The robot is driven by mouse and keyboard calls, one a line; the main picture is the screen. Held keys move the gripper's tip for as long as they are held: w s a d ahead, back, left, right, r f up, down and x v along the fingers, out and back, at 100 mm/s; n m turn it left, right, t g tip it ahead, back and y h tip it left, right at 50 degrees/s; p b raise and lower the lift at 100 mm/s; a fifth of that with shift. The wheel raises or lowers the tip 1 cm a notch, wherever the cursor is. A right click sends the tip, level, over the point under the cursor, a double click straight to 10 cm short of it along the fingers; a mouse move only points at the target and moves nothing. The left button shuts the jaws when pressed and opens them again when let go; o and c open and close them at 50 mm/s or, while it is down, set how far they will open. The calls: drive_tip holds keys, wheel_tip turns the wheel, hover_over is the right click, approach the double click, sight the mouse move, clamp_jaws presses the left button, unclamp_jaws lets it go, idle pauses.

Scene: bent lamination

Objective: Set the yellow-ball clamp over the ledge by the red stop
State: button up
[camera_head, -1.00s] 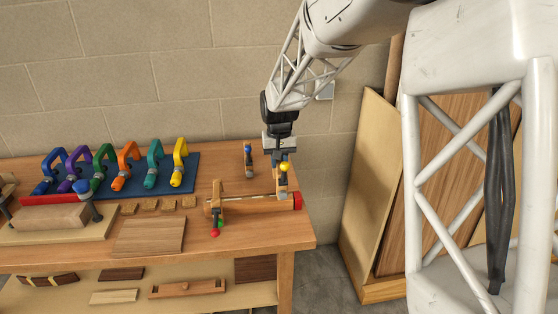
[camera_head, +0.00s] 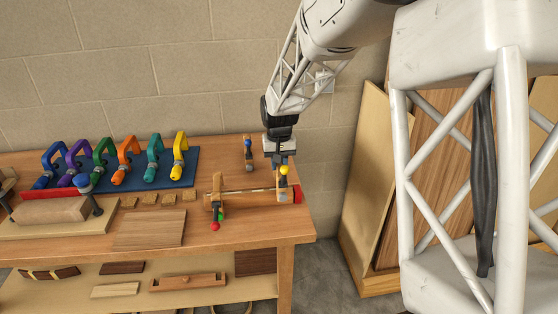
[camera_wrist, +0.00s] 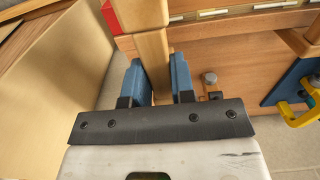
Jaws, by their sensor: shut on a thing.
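My gripper (camera_head: 281,158) is shut on the yellow-ball clamp, a wooden clamp whose yellow ball (camera_head: 284,170) shows just below the fingers. In the wrist view the blue fingers (camera_wrist: 157,78) stand on both sides of its wooden bar (camera_wrist: 154,48). The clamp's lower part is at the right end of the wooden ledge (camera_head: 250,198), just left of the red stop (camera_head: 298,193). The red stop also shows in the wrist view (camera_wrist: 110,17), close beside the clamp. I cannot tell whether the jaws are around the ledge or only in front of it.
A clamp with green and red balls (camera_head: 217,204) is at the ledge's left end. A blue-ball clamp (camera_head: 248,152) stands behind the ledge. Several coloured clamps stand on a blue board (camera_head: 196,168) to the left. Wooden panels (camera_head: 365,190) lean right of the bench.

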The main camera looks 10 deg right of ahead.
drive_tip(key=shift+f, duration=0.4)
drive_tip(key=shift+f, duration=0.55)
idle(0.5)
drive_tip(key=shift+f, duration=1.35)
drive_tip(key=shift+f, duration=0.4)
idle(0.9)
drive_tip(key=o, duration=1)
drive_tip(key=shift+c, duration=0.2)
drive_tip(key=shift+r, duration=0.1)
drive_tip(key=shift+r, duration=3.85)
drive_tip(key=shift+r, duration=0.15)
